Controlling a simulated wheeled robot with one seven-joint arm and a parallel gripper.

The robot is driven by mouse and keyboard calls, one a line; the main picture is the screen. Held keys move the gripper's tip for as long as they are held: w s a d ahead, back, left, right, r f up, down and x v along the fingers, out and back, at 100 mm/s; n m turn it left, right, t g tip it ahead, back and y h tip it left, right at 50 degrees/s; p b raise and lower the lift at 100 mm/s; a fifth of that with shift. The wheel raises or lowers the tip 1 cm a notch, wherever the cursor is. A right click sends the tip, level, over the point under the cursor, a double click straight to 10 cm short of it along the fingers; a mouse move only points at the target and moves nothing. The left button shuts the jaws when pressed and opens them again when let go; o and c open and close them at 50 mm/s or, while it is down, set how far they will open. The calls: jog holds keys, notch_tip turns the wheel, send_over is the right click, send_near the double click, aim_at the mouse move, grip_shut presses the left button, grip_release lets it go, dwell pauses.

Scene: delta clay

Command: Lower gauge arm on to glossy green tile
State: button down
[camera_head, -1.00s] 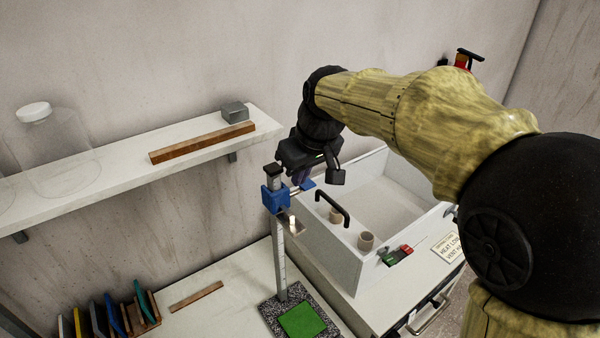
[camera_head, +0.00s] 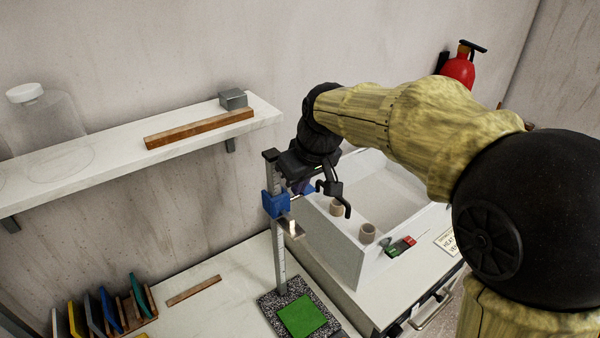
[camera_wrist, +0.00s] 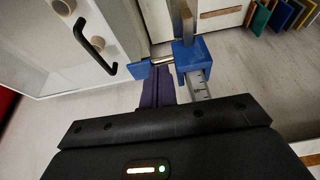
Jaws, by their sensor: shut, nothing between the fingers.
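The gauge is an upright ruled post (camera_head: 279,255) on a speckled base (camera_head: 270,302). A glossy green tile (camera_head: 302,315) lies flat on that base. A blue slider (camera_head: 276,204) sits high on the post, with a shiny metal foot (camera_head: 291,228) below it, well above the tile. In the wrist view, a short metal rod (camera_wrist: 162,62) runs from the slider (camera_wrist: 193,55) to a small blue end piece (camera_wrist: 142,70). My gripper (camera_wrist: 160,72) is shut and empty, its purple fingers at the rod beside the slider. I cannot tell whether they touch it.
A white open-topped box (camera_head: 345,245) with small cups stands right of the gauge, close to my gripper. A black handle (camera_wrist: 95,45) is near it. A wall shelf (camera_head: 70,165) is at left. A rack of coloured tiles (camera_head: 108,310) and a wooden strip (camera_head: 194,291) lie on the bench.

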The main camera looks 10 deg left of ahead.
notch_tip(320, 180, down, 30)
jog(key=b, duration=1.8)
jog(key=shift+r, duration=0.3)
jog(key=p+v, duration=0.3)
jog(key=v, duration=1)
jog(key=shift+r, duration=0.4)
jog(key=shift+a, duration=0.1)
